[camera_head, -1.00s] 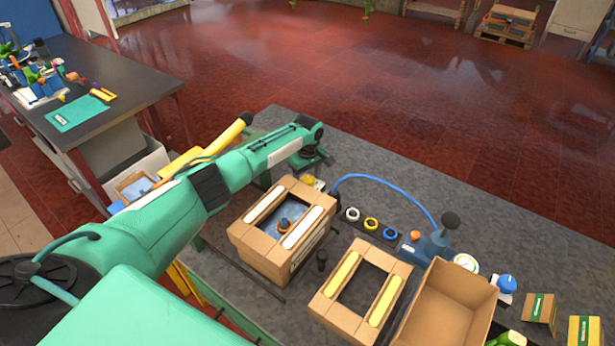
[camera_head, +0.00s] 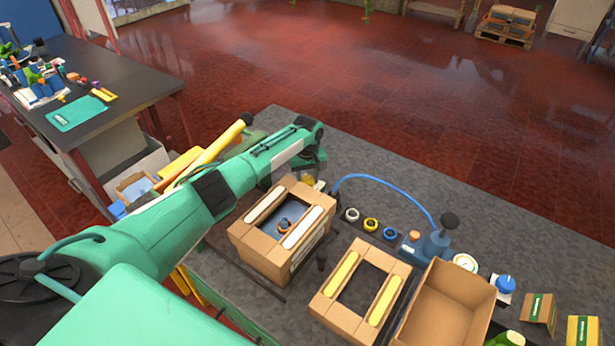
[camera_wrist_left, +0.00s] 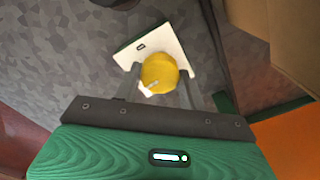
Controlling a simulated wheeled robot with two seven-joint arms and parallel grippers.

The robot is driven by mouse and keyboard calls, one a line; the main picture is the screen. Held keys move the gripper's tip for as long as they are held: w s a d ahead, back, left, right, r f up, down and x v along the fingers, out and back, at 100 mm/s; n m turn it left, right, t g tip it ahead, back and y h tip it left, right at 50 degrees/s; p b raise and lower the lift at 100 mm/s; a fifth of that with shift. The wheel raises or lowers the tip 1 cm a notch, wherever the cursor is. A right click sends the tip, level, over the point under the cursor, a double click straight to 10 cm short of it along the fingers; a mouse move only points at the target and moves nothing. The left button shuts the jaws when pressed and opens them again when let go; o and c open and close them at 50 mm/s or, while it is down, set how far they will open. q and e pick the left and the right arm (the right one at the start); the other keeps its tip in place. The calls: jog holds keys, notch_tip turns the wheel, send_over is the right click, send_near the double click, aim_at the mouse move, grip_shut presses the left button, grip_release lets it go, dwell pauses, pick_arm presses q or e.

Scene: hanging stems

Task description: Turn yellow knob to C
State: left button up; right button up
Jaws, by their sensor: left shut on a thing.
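The yellow knob (camera_wrist_left: 159,73) sits on a white plate (camera_wrist_left: 130,53) on the grey table. In the left wrist view my left gripper (camera_wrist_left: 158,82) has its fingers on either side of the knob and is shut on it. A white mark shows on the knob's lower left; I cannot read any letter C on the plate. In the head view the knob (camera_head: 309,180) is mostly hidden behind my left arm and gripper (camera_head: 308,172), beside the left cardboard box. My right gripper is not in view.
An open-topped cardboard box (camera_head: 270,255) stands close beside the knob. Another cardboard frame (camera_head: 330,310) and an open box (camera_head: 450,305) stand further right. A blue hose (camera_head: 385,181) runs to a blue pump (camera_head: 433,245). White, yellow and blue rings lie between. The far table edge is clear.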

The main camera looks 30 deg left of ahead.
aim_at(307, 179)
pick_arm(q)
jog(key=m, duration=0.5)
jog(key=shift+m, duration=0.3)
dwell(0.4)
jog(key=o, duration=1)
jog(key=shift+r+b, duration=1.6)
jog(key=shift+r, duration=5.3)
jog(key=shift+f, duration=0.1)
